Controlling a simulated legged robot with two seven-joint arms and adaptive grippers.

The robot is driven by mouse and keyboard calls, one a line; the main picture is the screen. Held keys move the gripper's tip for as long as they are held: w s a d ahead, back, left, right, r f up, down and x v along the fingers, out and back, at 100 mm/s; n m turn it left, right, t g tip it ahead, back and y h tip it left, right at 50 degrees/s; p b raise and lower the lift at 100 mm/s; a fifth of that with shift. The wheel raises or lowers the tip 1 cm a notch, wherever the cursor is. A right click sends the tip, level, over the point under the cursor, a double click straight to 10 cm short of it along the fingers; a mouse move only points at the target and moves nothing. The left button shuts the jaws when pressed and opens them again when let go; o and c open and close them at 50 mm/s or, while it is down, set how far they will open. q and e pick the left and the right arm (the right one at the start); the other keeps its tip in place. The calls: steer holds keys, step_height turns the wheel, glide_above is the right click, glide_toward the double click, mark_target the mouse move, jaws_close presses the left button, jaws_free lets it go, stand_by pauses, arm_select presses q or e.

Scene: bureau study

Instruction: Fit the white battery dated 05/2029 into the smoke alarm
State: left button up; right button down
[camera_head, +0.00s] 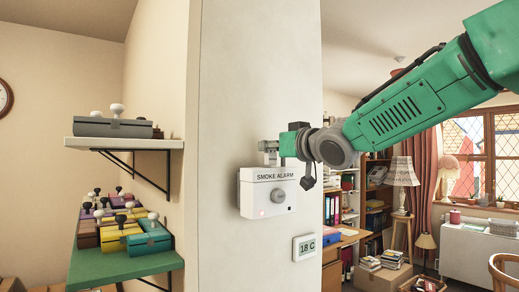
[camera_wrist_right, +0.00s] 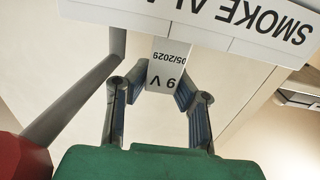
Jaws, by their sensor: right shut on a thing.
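The white smoke alarm (camera_head: 268,192) is fixed to the pale wall, with a lit red spot and a round grey button on its front. Its lettered face (camera_wrist_right: 220,18) also shows upside down in the wrist view. My right gripper (camera_head: 269,152) is at the alarm's top edge. In the wrist view its fingers (camera_wrist_right: 160,92) are shut on the white battery (camera_wrist_right: 168,62), marked 9 V and 05/2029. The battery's far end meets the alarm's edge in that picture; I cannot tell whether it is inside. The battery is not clearly visible in the head view. My left gripper is out of view.
A thermostat reading 18 C (camera_head: 304,246) is on the wall below right of the alarm. At left, a white shelf (camera_head: 120,143) bears a grey box, and a green shelf (camera_head: 125,268) bears several coloured boxes with knobs. The wall left of the alarm is bare.

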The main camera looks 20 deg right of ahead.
steer(key=shift+s+d+r, duration=0.15)
steer(key=shift+s+d, duration=0.2)
steer(key=shift+d, duration=0.15)
steer(key=shift+a, duration=0.55)
steer(key=shift+s+a, duration=0.1)
steer(key=shift+s, duration=0.1)
steer(key=shift+s+d, duration=0.25)
steer(key=shift+d, duration=0.5)
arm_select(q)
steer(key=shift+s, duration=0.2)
arm_select(e)
steer(key=shift+a, duration=0.1)
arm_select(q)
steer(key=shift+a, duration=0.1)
arm_select(e)
steer(key=shift+a, duration=0.1)
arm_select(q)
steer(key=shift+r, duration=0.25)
arm_select(e)
steer(key=shift+r, duration=0.15)
steer(key=shift+w+a+p, duration=0.45)
steer(key=shift+w+p, duration=0.1)
steer(key=shift+w, duration=0.1)
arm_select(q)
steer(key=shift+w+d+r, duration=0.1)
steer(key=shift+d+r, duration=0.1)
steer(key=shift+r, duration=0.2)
